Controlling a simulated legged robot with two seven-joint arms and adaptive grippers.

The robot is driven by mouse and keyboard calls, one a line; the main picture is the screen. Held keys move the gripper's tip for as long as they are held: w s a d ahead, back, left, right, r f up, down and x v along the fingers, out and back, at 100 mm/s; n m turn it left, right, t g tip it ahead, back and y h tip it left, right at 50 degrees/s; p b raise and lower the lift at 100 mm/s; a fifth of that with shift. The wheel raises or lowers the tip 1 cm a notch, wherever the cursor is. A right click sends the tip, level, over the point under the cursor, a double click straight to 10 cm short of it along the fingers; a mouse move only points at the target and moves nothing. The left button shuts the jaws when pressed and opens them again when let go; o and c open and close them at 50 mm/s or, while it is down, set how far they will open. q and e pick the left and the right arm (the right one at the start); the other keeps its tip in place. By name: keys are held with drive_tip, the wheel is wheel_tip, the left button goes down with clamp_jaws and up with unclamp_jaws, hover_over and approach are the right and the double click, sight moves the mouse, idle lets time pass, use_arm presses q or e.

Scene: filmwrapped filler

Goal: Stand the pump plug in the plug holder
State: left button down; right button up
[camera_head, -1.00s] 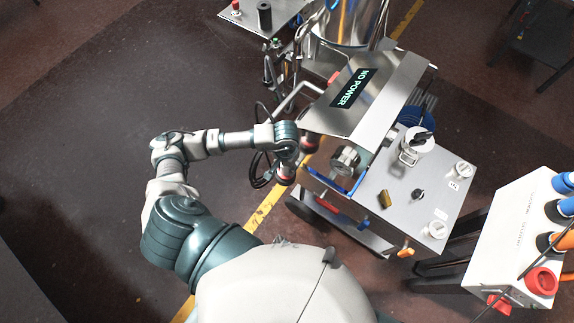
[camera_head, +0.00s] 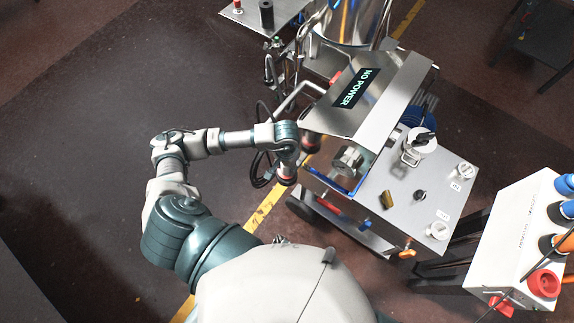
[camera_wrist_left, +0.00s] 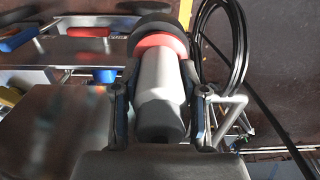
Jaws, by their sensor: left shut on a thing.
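In the left wrist view, the pump plug (camera_wrist_left: 158,88) is a grey cylinder with a red ring and a black end. My left gripper (camera_wrist_left: 160,98) is shut on its grey body, one finger on each side. In the head view, my left gripper (camera_head: 291,166) is beside the left side of the steel machine, and red and dark parts show there. The wrist hides most of the grip. I cannot tell which fitting is the plug holder; white round cups (camera_head: 464,171) stand on the machine's grey top panel. My right gripper is not in view.
The steel machine (camera_head: 408,77) has a sloping cover with a "NO POWER" display (camera_head: 357,88). Black cable (camera_wrist_left: 236,45) loops close beside the plug. A white socket box (camera_head: 522,232) stands at the right. The floor (camera_head: 90,110) at left is clear.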

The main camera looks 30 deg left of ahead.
use_arm(q)
drive_tip(key=shift+s+d+f, duration=0.1)
drive_tip(key=shift+d+f, duration=0.05)
drive_tip(key=shift+s+f+b, duration=0.2)
drive_tip(key=shift+b, duration=0.15)
idle(0.3)
drive_tip(key=c, duration=1.1)
unclamp_jaws()
drive_tip(key=o, duration=0.6)
drive_tip(key=shift+w, duration=0.2)
drive_tip(key=shift+c, duration=0.2)
drive_tip(key=shift+r, duration=0.15)
wheel_tip(320, 180, up, 12)
drive_tip(key=shift+w+f, duration=0.1)
drive_tip(key=shift+f, duration=0.1)
